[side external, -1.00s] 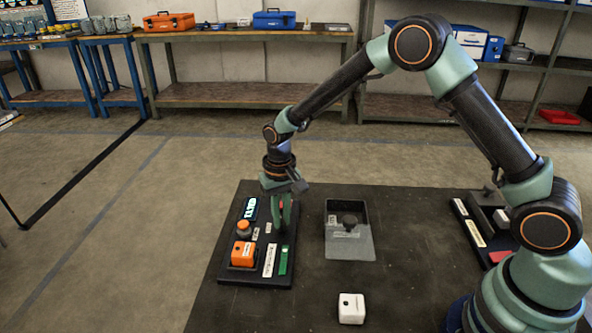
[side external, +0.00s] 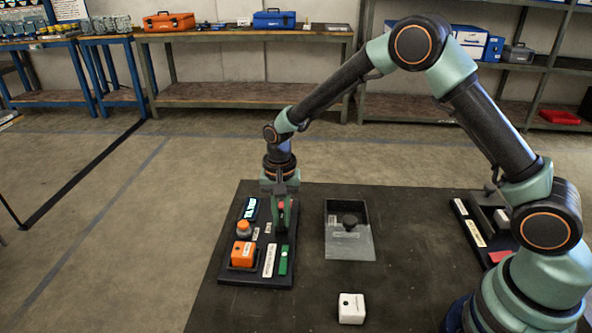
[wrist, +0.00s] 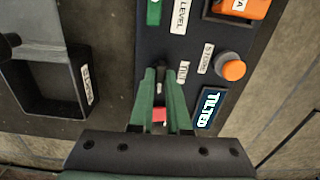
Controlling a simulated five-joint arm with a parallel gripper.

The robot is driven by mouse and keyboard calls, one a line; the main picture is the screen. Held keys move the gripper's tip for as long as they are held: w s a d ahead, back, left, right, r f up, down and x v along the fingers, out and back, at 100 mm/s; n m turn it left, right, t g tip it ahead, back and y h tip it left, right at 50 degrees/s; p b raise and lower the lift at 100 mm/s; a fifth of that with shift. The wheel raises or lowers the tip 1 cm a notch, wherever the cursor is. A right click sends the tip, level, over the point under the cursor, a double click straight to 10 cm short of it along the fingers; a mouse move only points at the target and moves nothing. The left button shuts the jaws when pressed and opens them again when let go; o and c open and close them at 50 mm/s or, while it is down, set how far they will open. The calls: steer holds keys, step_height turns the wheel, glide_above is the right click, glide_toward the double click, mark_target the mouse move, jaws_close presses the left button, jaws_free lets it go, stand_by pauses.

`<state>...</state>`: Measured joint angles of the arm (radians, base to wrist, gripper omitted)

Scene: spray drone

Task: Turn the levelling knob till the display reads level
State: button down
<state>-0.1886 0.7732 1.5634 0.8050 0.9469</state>
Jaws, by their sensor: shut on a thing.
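The display (wrist: 208,106) reads "TILTED" in the wrist view; in the side view it is a lit panel (side external: 250,209) at the far end of the black console. My gripper (wrist: 160,72) points down at the console beside the display, with its green fingers close together. It is shut on the levelling knob, which is mostly hidden between the fingers; a red part (wrist: 159,115) shows between them. My gripper also shows in the side view (side external: 281,225), where the fingers cover most of the knob.
The console (side external: 255,279) also carries an orange round button (side external: 243,227), an orange box (side external: 243,254) and a green strip (side external: 284,260). A grey tray (side external: 350,250) with a dark knob-like piece stands to its right. A white block (side external: 351,308) lies in front. Bare mat lies between.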

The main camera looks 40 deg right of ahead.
mark_target(281, 219)
steer(key=shift+m, duration=0.5)
steer(key=c, duration=0.9)
jaws_free()
steer(key=shift+r, duration=0.1)
steer(key=shift+r, duration=6)
